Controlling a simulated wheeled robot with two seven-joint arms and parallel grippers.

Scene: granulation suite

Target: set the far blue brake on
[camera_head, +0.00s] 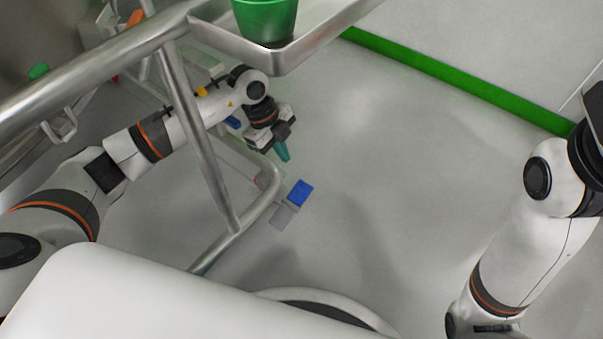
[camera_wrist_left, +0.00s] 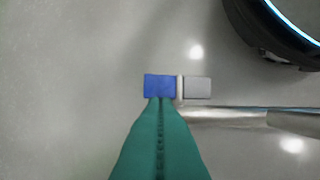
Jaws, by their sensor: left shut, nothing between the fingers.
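A blue brake pedal (camera_head: 300,193) with a grey plate beside it is low at the end corner of the trolley's metal frame (camera_head: 240,225). The same kind of blue pad (camera_wrist_left: 160,86) shows in the left wrist view with its grey plate (camera_wrist_left: 197,87) to the right. My left gripper (camera_head: 283,153) has teal fingers, shut and empty, pointing down above and beyond the nearer pedal. In the wrist view its tips (camera_wrist_left: 159,100) overlap the blue pad's lower edge; I cannot tell contact there. My right gripper is out of view.
The trolley's steel tray (camera_head: 290,58) holds a green container (camera_head: 265,20) above my left gripper. Its upright tube (camera_head: 200,130) stands in front of my left arm. Open grey floor lies right of the pedal, up to a green strip (camera_head: 450,77).

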